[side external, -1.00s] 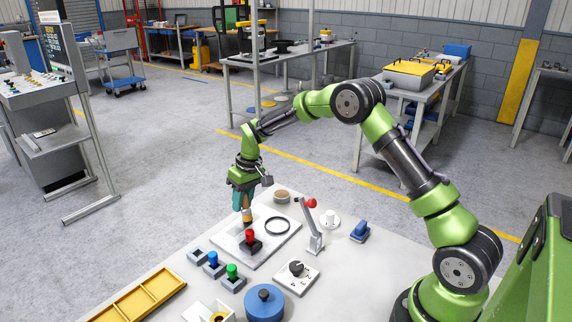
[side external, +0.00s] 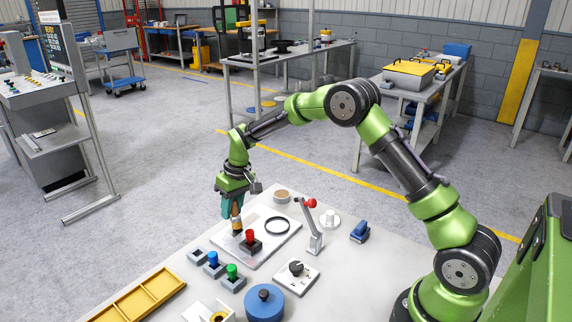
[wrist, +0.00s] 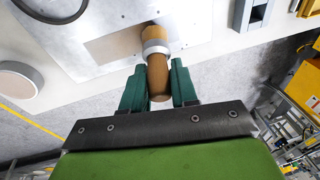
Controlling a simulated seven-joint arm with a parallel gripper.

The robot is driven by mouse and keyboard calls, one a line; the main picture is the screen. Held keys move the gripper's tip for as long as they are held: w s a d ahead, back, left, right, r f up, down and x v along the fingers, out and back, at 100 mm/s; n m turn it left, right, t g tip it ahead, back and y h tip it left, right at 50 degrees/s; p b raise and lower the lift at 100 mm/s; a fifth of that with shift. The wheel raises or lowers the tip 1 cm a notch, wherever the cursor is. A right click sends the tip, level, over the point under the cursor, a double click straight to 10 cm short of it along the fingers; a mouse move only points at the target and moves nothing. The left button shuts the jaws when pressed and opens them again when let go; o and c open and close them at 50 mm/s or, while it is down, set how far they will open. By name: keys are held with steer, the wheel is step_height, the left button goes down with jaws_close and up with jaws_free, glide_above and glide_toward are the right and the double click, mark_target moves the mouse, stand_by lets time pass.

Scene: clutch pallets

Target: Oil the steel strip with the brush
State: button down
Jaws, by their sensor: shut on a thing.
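My gripper (side external: 233,208) is shut on the brush (side external: 236,225), which has a wooden handle, a pale metal band and tan bristles. In the wrist view, the brush (wrist: 157,72) stands between the green fingers (wrist: 158,88), bristles away from me. A flat greyish-tan rectangle, seemingly the steel strip (wrist: 112,46), lies on the white plate (wrist: 72,62). The bristle end overlaps the strip's right end in the wrist view; I cannot tell whether it touches. In the side view my gripper and brush hide much of the strip.
A red-knobbed block (side external: 250,243) stands close right of the brush, with a black ring (side external: 277,225) beyond it. A red-tipped lever (side external: 313,228) rises farther right. Blue (side external: 213,261) and green (side external: 233,274) knobbed blocks stand in front. A yellow tray (side external: 140,300) lies at front left.

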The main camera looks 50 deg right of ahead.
steer(key=shift+a, duration=1.15)
steer(key=shift+d, duration=0.4)
steer(key=shift+d+f, duration=0.1)
steer(key=shift+d, duration=4.45)
steer(key=shift+r, duration=0.2)
steer(key=shift+w+a+v, duration=0.15)
steer(key=shift+v, duration=0.8)
steer(key=shift+w+a+v, duration=0.1)
steer(key=shift+a+v, duration=0.05)
steer(key=shift+v, duration=0.8)
steer(key=shift+w+a+v, duration=0.15)
steer(key=shift+v, duration=0.85)
